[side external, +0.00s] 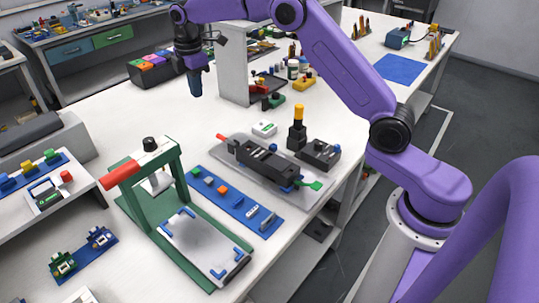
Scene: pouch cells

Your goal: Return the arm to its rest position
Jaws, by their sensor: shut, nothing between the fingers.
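My gripper (196,84) hangs from the purple arm above the far part of the white table, near the upper left of the picture. It points downward, and its fingers are dark and shut with nothing seen between them. It is in the air, in front of a row of coloured bins (152,68). No pouch cell can be made out for certain in this view.
A green press frame (140,196) with a red handle stands at the front. Beside it lie a blue strip with small parts (232,203) and a black fixture on a grey plate (262,160). A grey post (233,75) stands just right of my gripper.

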